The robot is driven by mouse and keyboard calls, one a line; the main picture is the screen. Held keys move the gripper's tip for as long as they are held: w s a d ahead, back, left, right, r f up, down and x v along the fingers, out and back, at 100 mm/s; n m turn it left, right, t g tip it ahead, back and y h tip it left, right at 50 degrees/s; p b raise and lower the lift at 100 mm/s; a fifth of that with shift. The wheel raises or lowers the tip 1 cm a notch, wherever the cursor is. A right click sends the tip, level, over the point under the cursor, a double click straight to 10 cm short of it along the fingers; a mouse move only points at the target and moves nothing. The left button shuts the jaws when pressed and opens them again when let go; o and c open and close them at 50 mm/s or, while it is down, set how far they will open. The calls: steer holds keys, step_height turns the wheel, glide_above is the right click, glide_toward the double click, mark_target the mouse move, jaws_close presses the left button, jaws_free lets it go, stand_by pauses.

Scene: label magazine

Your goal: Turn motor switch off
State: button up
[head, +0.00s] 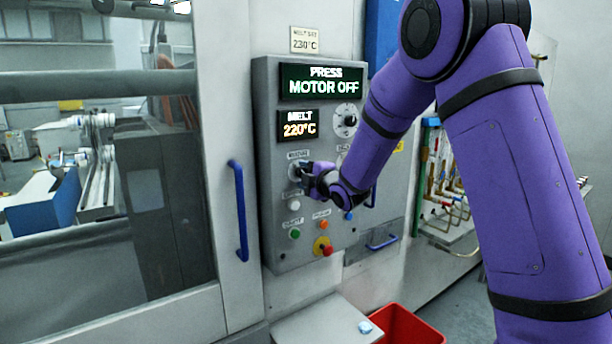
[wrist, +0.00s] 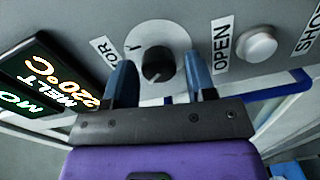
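The motor switch is a black rotary knob (wrist: 158,66) on a pale round plate, beside a label of which "TOR" shows in the wrist view. In the head view its plate (head: 294,171) is partly hidden by my gripper (head: 307,176). My gripper's two blue fingers (wrist: 160,78) stand on either side of the knob, with gaps between them and it, so it is open. The knob's pointer direction is hard to read. The upper display (head: 321,83) on the grey panel reads "PRESS" and "MOTOR OFF".
The melt display (head: 298,124) reads 220°C; a tag (head: 304,40) above reads 230°C. Another knob (head: 346,120) is at upper right. Below are a white button (head: 293,203), green button (head: 294,234) and red emergency button (head: 327,250). A blue door handle (head: 239,210) is left; a red bin (head: 408,328) is below.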

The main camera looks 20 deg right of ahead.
steer(key=shift+o, duration=0.4)
steer(key=shift+s, duration=0.1)
steer(key=v, duration=1)
steer(key=shift+s, duration=0.35)
steer(key=shift+d, duration=0.1)
